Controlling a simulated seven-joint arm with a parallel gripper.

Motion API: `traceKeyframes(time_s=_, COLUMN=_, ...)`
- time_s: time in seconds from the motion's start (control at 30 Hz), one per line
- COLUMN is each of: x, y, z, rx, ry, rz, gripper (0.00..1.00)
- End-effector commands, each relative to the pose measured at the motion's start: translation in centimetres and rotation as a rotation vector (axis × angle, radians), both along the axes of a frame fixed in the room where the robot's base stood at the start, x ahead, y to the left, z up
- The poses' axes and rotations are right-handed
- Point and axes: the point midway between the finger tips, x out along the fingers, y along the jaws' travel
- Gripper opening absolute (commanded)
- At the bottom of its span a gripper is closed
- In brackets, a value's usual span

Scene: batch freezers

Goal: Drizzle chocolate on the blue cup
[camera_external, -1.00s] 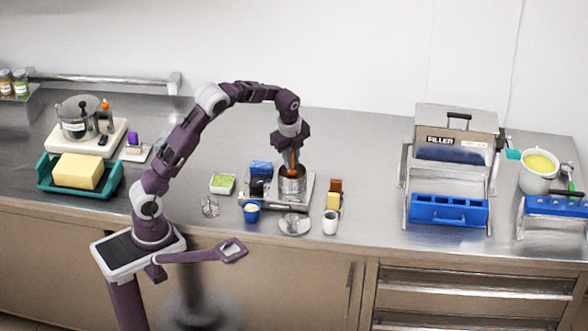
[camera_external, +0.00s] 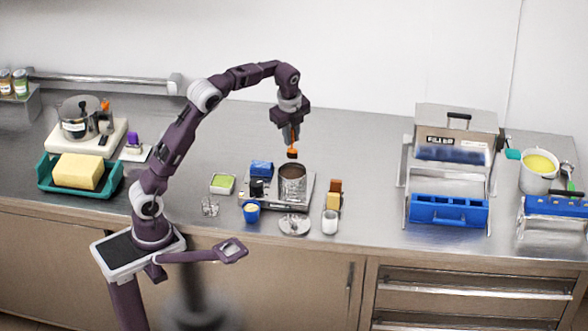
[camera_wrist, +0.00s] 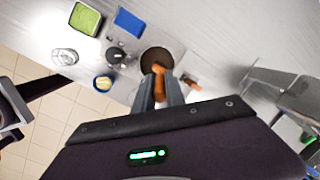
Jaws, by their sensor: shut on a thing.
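The blue cup (camera_external: 251,212) stands at the front of the counter, left of the chocolate pot, with pale yellow contents; it also shows in the wrist view (camera_wrist: 103,82). The metal pot (camera_external: 292,183) holds brown chocolate (camera_wrist: 155,60) and stands on a flat metal base. My gripper (camera_external: 290,137) is shut on an orange-handled tool (camera_external: 292,152) with a dark lower end. The tool hangs upright just above the pot, clear of its rim. In the wrist view my fingers (camera_wrist: 160,92) close around the orange handle; whether chocolate clings to its tip is unclear.
A white cup (camera_external: 330,222) and a round metal lid or dish (camera_external: 294,225) stand in front of the pot. A green-filled tray (camera_external: 222,184) and a blue block (camera_external: 261,169) are to its left.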

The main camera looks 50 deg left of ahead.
Motion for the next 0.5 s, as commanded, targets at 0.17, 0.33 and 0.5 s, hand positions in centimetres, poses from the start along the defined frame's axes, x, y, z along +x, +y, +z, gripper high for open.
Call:
traceKeyframes(time_s=0.17, x=0.0, y=0.0, z=0.0, rx=0.0, ry=0.0, rz=0.0, gripper=0.0)
traceKeyframes(time_s=0.33, x=0.0, y=0.0, z=0.0, rx=0.0, ry=0.0, rz=0.0, gripper=0.0)
traceKeyframes(time_s=0.5, x=-2.4, y=-0.2, z=-0.1, rx=-0.019, ry=0.058, rz=0.01, gripper=0.0)
